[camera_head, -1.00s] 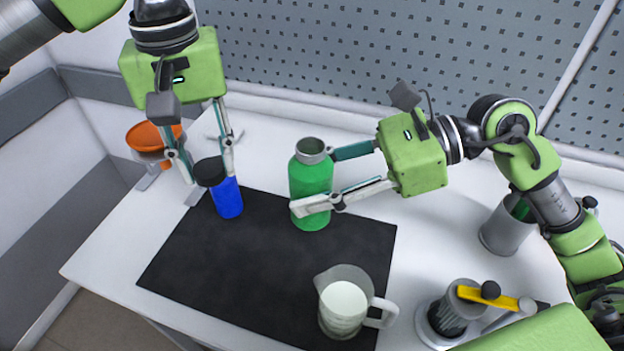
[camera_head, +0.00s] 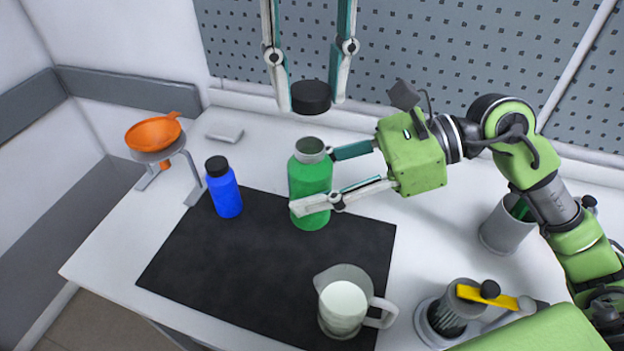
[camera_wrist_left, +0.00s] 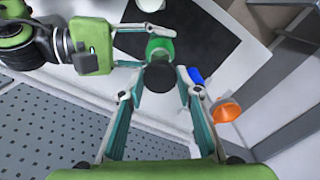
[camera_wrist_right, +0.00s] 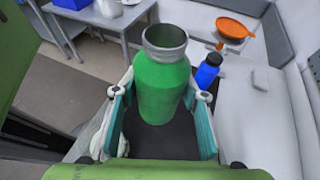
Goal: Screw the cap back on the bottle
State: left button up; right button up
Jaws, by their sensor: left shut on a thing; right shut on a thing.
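The green bottle (camera_head: 311,180) stands upright on the black mat's back edge, its metal neck (camera_head: 310,147) uncapped. My right gripper (camera_head: 308,180) is shut around its body; the bottle also shows between the fingers in the right wrist view (camera_wrist_right: 160,85). My left gripper (camera_head: 311,97) is shut on the black cap (camera_head: 311,97) and holds it in the air above the bottle, apart from the neck. In the left wrist view the cap (camera_wrist_left: 160,77) sits between the fingertips and overlaps part of the green bottle (camera_wrist_left: 158,48).
A blue bottle with a black cap (camera_head: 224,190) stands at the mat's left. An orange funnel (camera_head: 153,135) sits on a stand at the far left. A glass jug (camera_head: 345,303) stands at the front, and a device with a yellow lever (camera_head: 487,296) at the front right. The black mat (camera_head: 230,265) is mostly clear.

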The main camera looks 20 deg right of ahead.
aim_at(309, 170)
pick_arm(q)
jog(key=shift+f, duration=0.1)
jog(key=shift+f, duration=1.95)
jog(key=shift+f, duration=0.1)
jog(key=shift+f, duration=0.8)
jog(key=shift+f, duration=0.55)
